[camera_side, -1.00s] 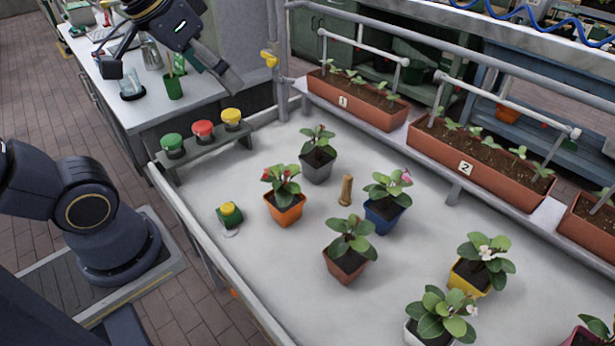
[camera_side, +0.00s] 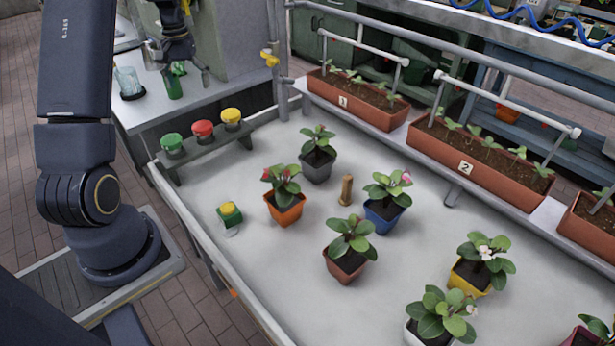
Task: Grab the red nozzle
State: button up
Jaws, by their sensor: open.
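The red nozzle (camera_side: 203,130) sits in the middle of a small grey rack (camera_side: 208,146) at the left back corner of the white table. A green nozzle (camera_side: 172,144) stands to its left and a yellow nozzle (camera_side: 231,117) to its right. My gripper (camera_side: 185,70) is at the top of the view, above and behind the rack, over the side counter. It is open, dark and partly cut off by the picture's top edge. It is apart from the red nozzle, and nothing shows between its fingers.
A yellow-topped green piece (camera_side: 229,214) sits on the white table (camera_side: 300,290). Several potted plants, like the orange pot (camera_side: 285,212), and a brown peg (camera_side: 346,190) stand farther right.

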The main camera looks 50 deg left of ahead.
aim_at(201, 123)
notch_tip(201, 123, down, 10)
jog(key=shift+d+r, duration=0.1)
jog(key=shift+r, duration=0.15)
jog(key=f, duration=0.5)
jog(key=shift+w+f, duration=0.2)
jog(key=shift+w, duration=0.1)
jog(key=c, duration=1.2)
jog(key=shift+r, duration=0.15)
jog(key=shift+c, duration=0.2)
